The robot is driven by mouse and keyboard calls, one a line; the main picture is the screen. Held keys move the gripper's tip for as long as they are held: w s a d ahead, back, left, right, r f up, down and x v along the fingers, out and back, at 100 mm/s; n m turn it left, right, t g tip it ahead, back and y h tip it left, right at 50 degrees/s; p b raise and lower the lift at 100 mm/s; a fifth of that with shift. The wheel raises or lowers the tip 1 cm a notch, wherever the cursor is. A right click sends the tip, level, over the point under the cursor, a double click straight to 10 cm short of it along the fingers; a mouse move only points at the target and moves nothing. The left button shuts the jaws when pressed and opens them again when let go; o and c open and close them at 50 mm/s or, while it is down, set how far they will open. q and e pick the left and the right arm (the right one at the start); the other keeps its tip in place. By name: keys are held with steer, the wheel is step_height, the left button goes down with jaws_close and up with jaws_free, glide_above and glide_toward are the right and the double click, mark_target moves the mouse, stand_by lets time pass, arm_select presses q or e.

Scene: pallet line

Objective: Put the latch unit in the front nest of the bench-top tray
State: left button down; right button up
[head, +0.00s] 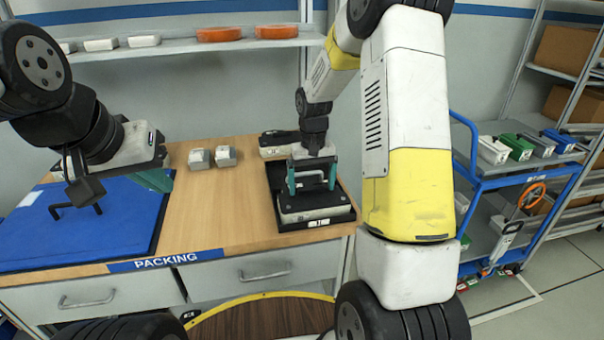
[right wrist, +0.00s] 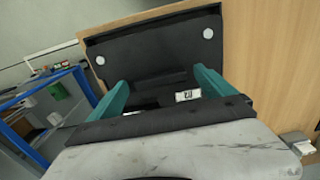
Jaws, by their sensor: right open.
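A pale grey unit with a dark top, which I take to be the latch unit (head: 300,213), lies low at the front of the black bench-top tray (head: 273,180). My right gripper (head: 312,188) is above it, teal fingers pointing down, open, one on each side of a pale handle-like bar. Contact is not clear. In the right wrist view the open fingers (right wrist: 160,85) stand over dark parts with a small white label. A second pale unit with a black top (head: 275,150) is at the tray's back. My left gripper (head: 155,181) hangs over the blue mat; its opening cannot be made out.
A shelf (head: 190,46) runs above. A blue cart (head: 520,170) stands at right.

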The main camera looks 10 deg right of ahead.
mark_target(312, 188)
steer(key=s+r+t, duration=0.1)
steer(key=s+r, duration=0.2)
steer(key=r, duration=0.6)
steer(key=s+r, duration=0.2)
steer(key=r, duration=0.7)
steer(key=s+a+r+t+y, duration=0.1)
steer(key=s+r+t, duration=0.1)
steer(key=s, duration=0.7)
steer(key=s+a+r+t+y, duration=0.1)
steer(key=s+r+t, duration=0.1)
steer(key=s, duration=0.8)
steer(key=shift+s+t, duration=0.15)
steer(key=shift+t, duration=0.45)
steer(key=shift+a, duration=0.1)
